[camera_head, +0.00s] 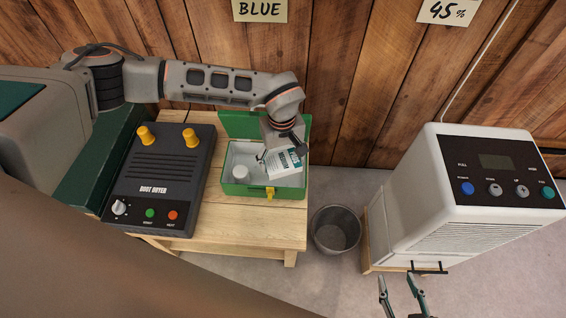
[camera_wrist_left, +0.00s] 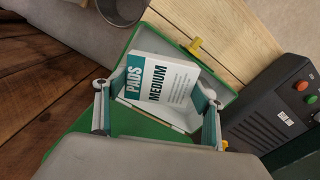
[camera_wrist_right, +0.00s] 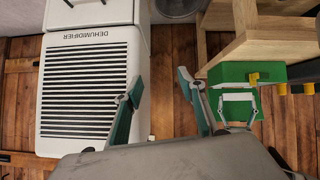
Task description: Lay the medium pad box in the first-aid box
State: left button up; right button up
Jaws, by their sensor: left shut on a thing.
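The medium pad box (camera_head: 282,164) is white with a teal label and reads "PADS MEDIUM" in the left wrist view (camera_wrist_left: 158,82). My left gripper (camera_head: 272,154) is shut on it, with a finger at each side, and holds it tilted over the right part of the open first-aid box (camera_head: 250,191). The first-aid box is green with a pale inside, and its lid is raised at the back. Whether the pad box touches its floor cannot be told. My right gripper (camera_head: 402,290) is open and empty, low in front of the dehumidifier; it also shows in the right wrist view (camera_wrist_right: 160,85).
The boot dryer (camera_head: 160,180) stands left on the wooden bench (camera_head: 255,232). A grey bucket (camera_head: 336,230) and the white dehumidifier (camera_head: 430,210) stand to the right.

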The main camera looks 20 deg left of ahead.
aim_at(282, 161)
pick_arm(q)
notch_tip(282, 161, down, 2)
jog(key=shift+s+f, duration=0.1)
jog(key=shift+f, duration=0.25)
jog(key=shift+r, duration=0.15)
jog(key=shift+f, duration=0.45)
pick_arm(e)
jog(key=shift+w+a+r, duration=0.1)
jog(key=shift+w+a, duration=0.05)
jog(key=shift+w, duration=0.1)
pick_arm(q)
jog(key=shift+f, duration=0.15)
jog(key=o, duration=1.1)
pick_arm(e)
jog(key=shift+s, duration=0.1)
